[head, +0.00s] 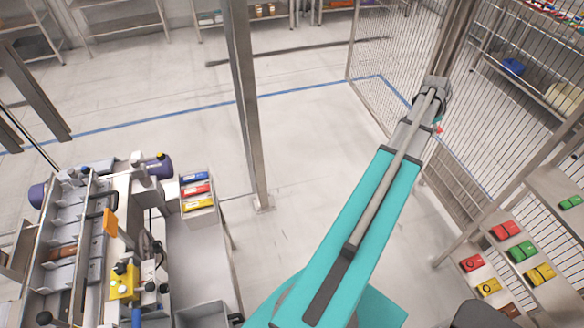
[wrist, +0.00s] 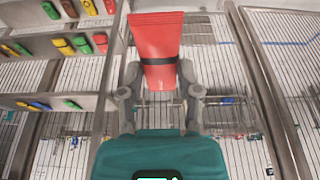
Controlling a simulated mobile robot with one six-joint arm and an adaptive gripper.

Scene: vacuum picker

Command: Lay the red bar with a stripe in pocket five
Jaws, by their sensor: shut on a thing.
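In the wrist view my gripper (wrist: 160,88) is shut on a red bar (wrist: 157,38) with a dark stripe across it. The bar stands out beyond the fingers, clear of any surface. In the head view my arm reaches to the upper right, and only a small bit of red (head: 439,127) shows beside its end; the fingers are hidden there. A long grey rack with a row of pockets (head: 85,218) stands at the left of the head view, far from my gripper. I see no pocket numbers and cannot tell which is pocket five.
Sloped shelves (head: 515,262) at the right hold several red, green and yellow pieces. A small bin (head: 203,208) of blue, red and yellow pieces sits near the rack. A steel post (head: 250,110) stands between rack and arm. Wire mesh fence (head: 395,70) runs behind my arm.

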